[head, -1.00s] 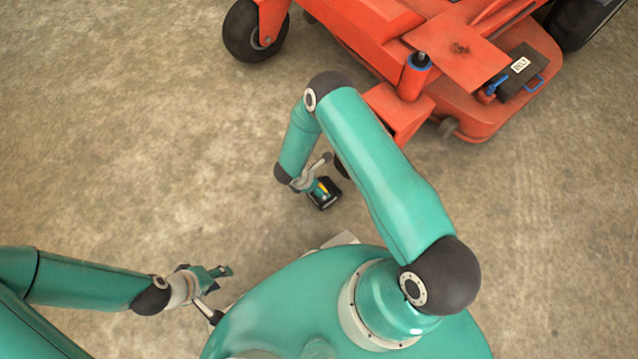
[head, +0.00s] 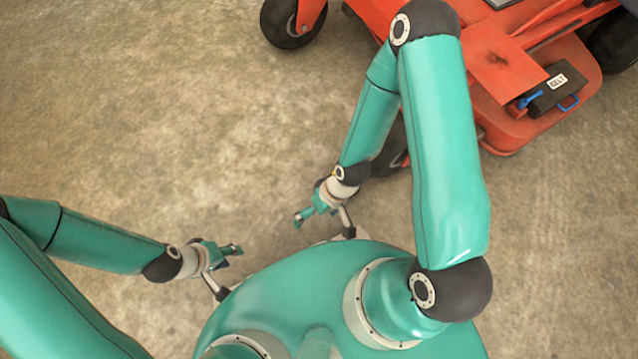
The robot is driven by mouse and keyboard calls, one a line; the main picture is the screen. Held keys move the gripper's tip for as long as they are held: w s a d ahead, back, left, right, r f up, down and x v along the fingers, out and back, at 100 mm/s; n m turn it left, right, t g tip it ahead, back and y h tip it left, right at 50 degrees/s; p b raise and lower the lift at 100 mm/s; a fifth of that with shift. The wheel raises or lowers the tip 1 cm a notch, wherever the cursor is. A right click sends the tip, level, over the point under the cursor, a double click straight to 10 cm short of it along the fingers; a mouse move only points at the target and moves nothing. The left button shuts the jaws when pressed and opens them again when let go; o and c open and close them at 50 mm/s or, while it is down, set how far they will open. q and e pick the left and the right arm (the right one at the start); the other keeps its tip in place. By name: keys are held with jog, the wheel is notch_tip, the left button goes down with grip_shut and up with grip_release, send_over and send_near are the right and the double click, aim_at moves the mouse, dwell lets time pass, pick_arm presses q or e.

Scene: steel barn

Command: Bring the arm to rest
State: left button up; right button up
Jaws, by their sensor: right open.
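My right arm arches up from my body, its elbow over the orange machine in the picture. Its forearm comes back down to my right gripper (head: 303,217), which is open with nothing seen in it. It points left, just above my body's front edge and over the floor. My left gripper (head: 234,252) is lower and further left, pointing right towards the right one, with a clear gap between them. Its fingers are small and partly overlap, so I cannot tell whether they are open. I see nothing held in it.
An orange machine (head: 500,65) with black wheels stands at the upper right, partly hidden by my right arm. On its deck lie a black box (head: 552,93) with a "BELT" label and a blue-handled item (head: 530,100). The concrete floor (head: 170,120) at left is clear.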

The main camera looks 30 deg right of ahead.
jog(key=shift+d+r+m+t+h, duration=0.3)
jog(key=shift+d+r+m+t, duration=0.15)
jog(key=shift+m, duration=0.65)
